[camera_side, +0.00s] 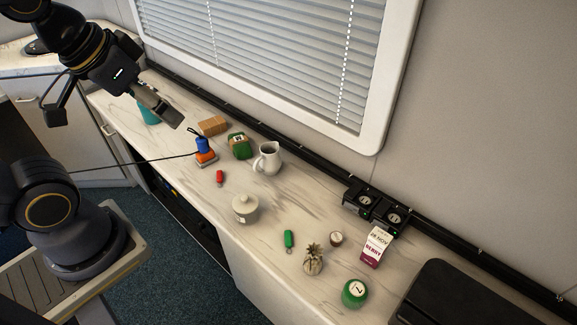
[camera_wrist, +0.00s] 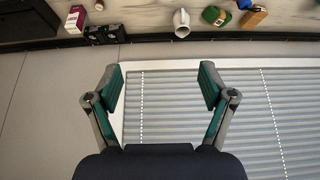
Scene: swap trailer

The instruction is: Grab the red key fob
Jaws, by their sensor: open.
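The red key fob (camera_side: 220,177) lies on the marble-look counter (camera_side: 275,215), in front of an orange and blue object (camera_side: 205,153) and left of a lidded white pot (camera_side: 245,208). A similar green fob (camera_side: 288,240) lies farther right along the counter. My gripper (camera_side: 118,112) is raised over the far left part of the counter, well apart from the red fob. In the wrist view my gripper (camera_wrist: 160,88) is open and empty, with the window blinds behind its fingers. I cannot make out the red fob in the wrist view.
A white pitcher (camera_side: 268,159), a green box-like item (camera_side: 239,145) and a brown block (camera_side: 213,125) stand behind the red fob. A black rail (camera_side: 300,158) runs along the wall.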

